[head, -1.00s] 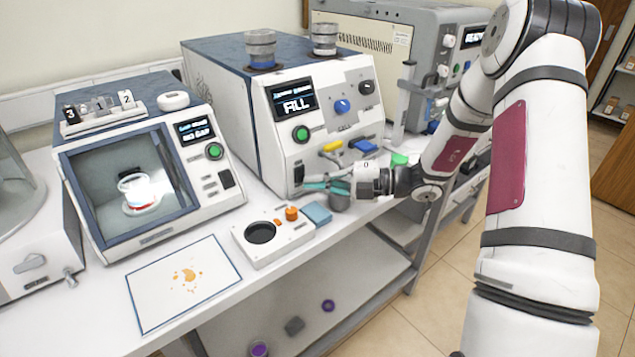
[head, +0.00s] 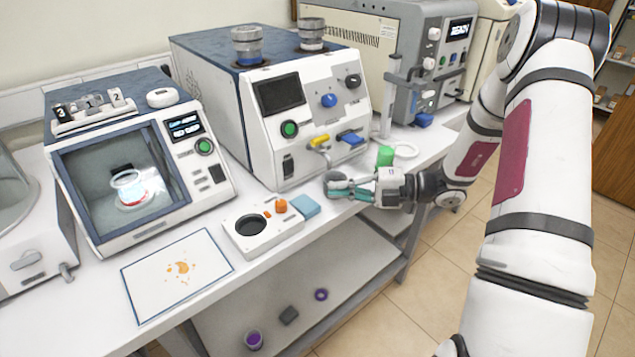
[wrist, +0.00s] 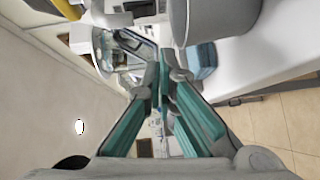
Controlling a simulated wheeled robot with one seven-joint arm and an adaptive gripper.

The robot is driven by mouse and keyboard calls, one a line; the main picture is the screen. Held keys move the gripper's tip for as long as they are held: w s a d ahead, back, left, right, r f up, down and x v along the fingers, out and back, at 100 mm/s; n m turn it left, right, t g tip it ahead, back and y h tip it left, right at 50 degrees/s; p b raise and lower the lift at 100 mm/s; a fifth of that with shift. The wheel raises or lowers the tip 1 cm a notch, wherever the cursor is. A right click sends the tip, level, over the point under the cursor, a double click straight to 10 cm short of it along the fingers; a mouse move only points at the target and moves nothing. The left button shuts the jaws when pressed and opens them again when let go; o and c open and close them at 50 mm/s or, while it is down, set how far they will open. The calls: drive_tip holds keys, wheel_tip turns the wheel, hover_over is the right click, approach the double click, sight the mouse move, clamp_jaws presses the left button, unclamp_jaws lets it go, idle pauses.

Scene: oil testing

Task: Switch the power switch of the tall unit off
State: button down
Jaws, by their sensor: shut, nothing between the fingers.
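The tall unit (head: 240,110) is a white and blue box with two metal cups on top. Its screen (head: 279,94) is dark. Its black power switch (head: 288,166) sits at the lower left of its front, below a round green button (head: 289,129); the rocker's tilt is too small to tell. My gripper (head: 328,188) is shut and empty, in front of the unit and to the right of the switch, apart from it. In the wrist view its teal-padded fingers (wrist: 164,82) meet at the tips, and the switch cannot be made out.
A grey cup (head: 335,177) is close beside my fingers and looms large in the wrist view (wrist: 217,35). Yellow (head: 320,140) and blue (head: 350,136) taps stick out above. A white block with a dark well (head: 270,243) and a light-blue pad (head: 305,206) lie to the left.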

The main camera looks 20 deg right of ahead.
drive_tip(key=shift+f+v, duration=0.2)
drive_tip(key=shift+v, duration=0.8)
drive_tip(key=shift+f+v, duration=0.2)
drive_tip(key=shift+v, duration=0.8)
drive_tip(key=s+a+r+n+g+h, duration=0.7)
drive_tip(key=s+a+r+n, duration=0.45)
drive_tip(key=n, duration=0.85)
drive_tip(key=s+d+r+n+t+h, duration=0.1)
drive_tip(key=s+r+n+t+h, duration=0.1)
drive_tip(key=s+n, duration=0.4)
drive_tip(key=s+r+n+t+h+p, duration=0.1)
drive_tip(key=s+r+n+h, duration=0.4)
drive_tip(key=n, duration=1.1)
drive_tip(key=s+h, duration=0.1)
drive_tip(key=s, duration=0.1)
drive_tip(key=shift+s+d+t, duration=0.35)
drive_tip(key=shift+d+t, duration=0.05)
